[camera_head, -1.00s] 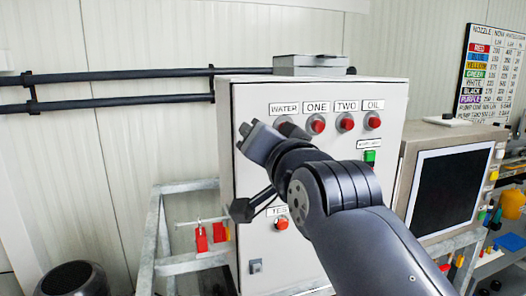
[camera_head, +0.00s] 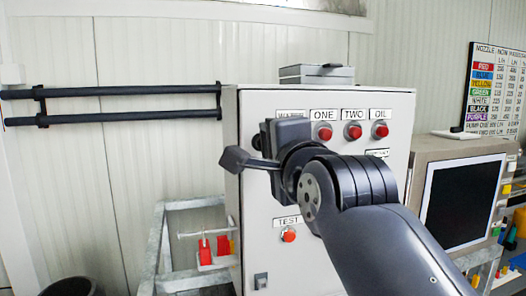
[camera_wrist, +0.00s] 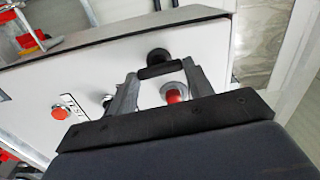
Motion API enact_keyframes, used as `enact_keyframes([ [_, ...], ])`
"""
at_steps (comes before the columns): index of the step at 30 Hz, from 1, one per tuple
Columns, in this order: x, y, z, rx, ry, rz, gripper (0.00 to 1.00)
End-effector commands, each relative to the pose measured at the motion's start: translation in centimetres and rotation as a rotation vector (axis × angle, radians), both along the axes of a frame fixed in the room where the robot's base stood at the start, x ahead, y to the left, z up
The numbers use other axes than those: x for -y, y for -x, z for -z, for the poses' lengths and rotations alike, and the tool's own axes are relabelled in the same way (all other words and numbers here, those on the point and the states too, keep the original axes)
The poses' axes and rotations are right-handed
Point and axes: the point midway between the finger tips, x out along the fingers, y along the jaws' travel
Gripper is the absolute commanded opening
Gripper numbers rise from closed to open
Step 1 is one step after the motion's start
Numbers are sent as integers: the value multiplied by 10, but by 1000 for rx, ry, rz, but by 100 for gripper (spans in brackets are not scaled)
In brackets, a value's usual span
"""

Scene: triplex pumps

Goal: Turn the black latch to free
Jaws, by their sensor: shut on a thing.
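The black latch (camera_wrist: 159,71) shows in the wrist view as a short black bar between my fingertips, on the light face of the cabinet. My gripper (camera_wrist: 162,76) is shut on it, with one grey finger on each side. A round black part (camera_wrist: 158,55) shows just beyond the bar. In the head view my gripper (camera_head: 287,142) is at the upper left of the cabinet front, below the label row. There my own wrist and arm hide the latch and the fingertips.
The cabinet (camera_head: 262,225) carries red buttons under ONE, TWO and OIL, and a red TEST button (camera_head: 288,236) lower down. A red button (camera_wrist: 174,94) sits close between my fingers in the wrist view. A monitor (camera_head: 462,200) stands at right; black pipes (camera_head: 120,91) run along the left wall.

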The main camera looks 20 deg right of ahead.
Motion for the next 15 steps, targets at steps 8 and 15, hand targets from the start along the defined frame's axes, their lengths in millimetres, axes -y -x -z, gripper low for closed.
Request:
enact_keyframes([
  [8,0,0,0,1,-90,0,26],
  [15,0,0,0,1,-112,0,26],
])
